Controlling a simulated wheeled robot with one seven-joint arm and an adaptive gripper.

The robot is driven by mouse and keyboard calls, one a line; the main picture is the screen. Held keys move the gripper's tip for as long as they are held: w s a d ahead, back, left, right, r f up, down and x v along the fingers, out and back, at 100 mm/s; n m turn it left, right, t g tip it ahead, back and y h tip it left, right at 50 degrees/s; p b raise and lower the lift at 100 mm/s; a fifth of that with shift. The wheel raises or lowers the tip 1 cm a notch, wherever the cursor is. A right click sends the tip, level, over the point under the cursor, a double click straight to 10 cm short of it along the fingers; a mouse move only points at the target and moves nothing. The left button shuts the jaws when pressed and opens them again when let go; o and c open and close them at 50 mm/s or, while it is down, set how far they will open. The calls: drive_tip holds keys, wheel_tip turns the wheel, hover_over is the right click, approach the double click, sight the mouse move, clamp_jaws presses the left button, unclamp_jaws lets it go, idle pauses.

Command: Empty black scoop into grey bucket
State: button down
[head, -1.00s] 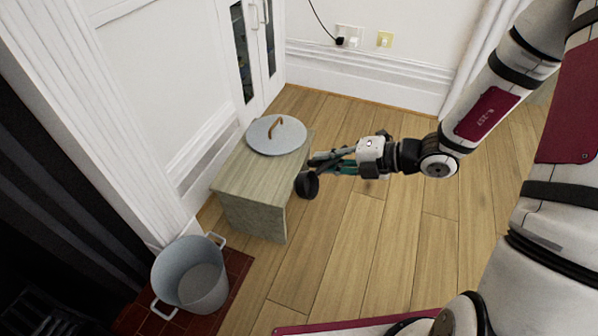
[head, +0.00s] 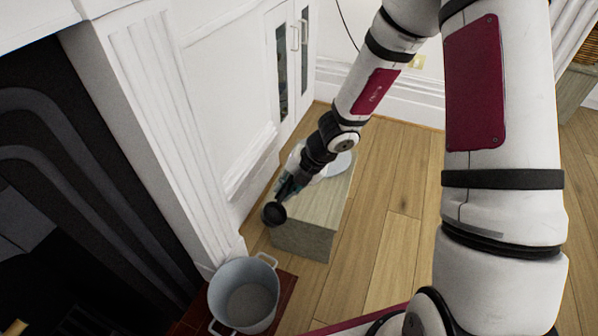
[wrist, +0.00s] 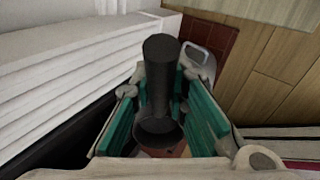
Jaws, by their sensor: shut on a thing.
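The black scoop (head: 273,214) is held out at the end of my gripper (head: 288,186), high beside the wooden box and up from the grey bucket in the head view. My gripper is shut on the scoop; its teal fingers flank the scoop (wrist: 161,75) in the wrist view. I cannot see what the scoop holds. The grey bucket (head: 224,301) stands open at the bottom of the head view, with two light handles, and its visible inside looks empty. In the wrist view the bucket (wrist: 205,69) is partly hidden behind the scoop and a finger.
The bucket stands on red tiles (head: 284,300). The white fireplace surround (head: 165,125) rises close on the left. Wood floor (head: 385,235) is clear on the right.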

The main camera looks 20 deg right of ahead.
drive_tip(key=s+a+f+n+g+h+p, duration=0.1)
drive_tip(key=s+a+f+h+p, duration=0.1)
drive_tip(key=a+f+p, duration=0.2)
drive_tip(key=s+a+f+g+h+p, duration=0.1)
drive_tip(key=s+a+f+h+p, duration=0.2)
drive_tip(key=a+f, duration=0.8)
drive_tip(key=shift+f+n+g+p, duration=0.4)
drive_tip(key=shift+f+p, duration=0.5)
